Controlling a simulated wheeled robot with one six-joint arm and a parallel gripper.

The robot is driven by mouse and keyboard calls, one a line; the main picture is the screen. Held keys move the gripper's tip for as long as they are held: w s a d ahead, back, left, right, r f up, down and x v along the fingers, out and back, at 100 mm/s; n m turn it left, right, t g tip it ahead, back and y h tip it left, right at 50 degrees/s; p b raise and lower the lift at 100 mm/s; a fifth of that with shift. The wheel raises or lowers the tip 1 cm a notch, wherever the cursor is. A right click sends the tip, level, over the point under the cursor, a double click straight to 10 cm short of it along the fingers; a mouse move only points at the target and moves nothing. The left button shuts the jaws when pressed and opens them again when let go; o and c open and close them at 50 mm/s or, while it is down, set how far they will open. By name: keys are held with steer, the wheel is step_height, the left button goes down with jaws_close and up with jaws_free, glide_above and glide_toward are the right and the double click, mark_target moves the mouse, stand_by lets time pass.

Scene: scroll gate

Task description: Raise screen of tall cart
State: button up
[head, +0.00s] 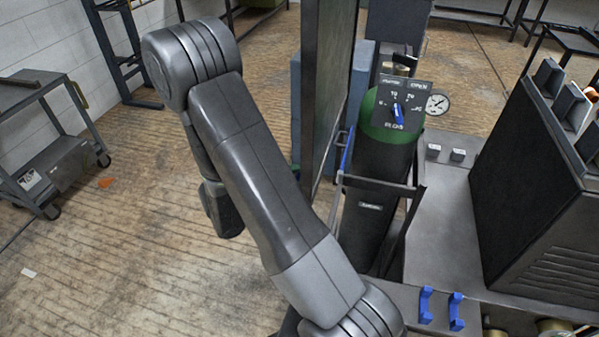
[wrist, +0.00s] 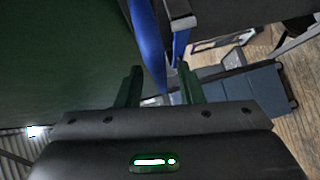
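The tall cart's screen (head: 338,75) is an upright dark-framed panel with a greenish face, seen nearly edge-on in the head view. In the wrist view a large dark green surface (wrist: 60,55), which looks like the screen, fills the left side. A blue handle (wrist: 147,40) hangs down along its edge. My gripper (wrist: 161,77) is open, with its two dark green fingers apart. The handle's lower end shows between the fingertips; I cannot tell whether they touch it. In the head view my arm and the panel hide the fingers.
A green-topped cylinder (head: 371,210) with a dial and gauge stands right of the panel. A grey bench with blue clips (head: 456,311) and a dark cabinet (head: 525,185) lie farther right. A low cart (head: 50,150) stands left. Open floor (head: 130,240) lies between.

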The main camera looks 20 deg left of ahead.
steer(key=shift+w+d, duration=0.35)
steer(key=shift+w, duration=0.05)
jaws_close()
step_height(320, 180, up, 41)
steer(key=p, duration=1.1)
steer(key=shift+f+p, duration=0.2)
steer(key=shift+p, duration=0.2)
jaws_free()
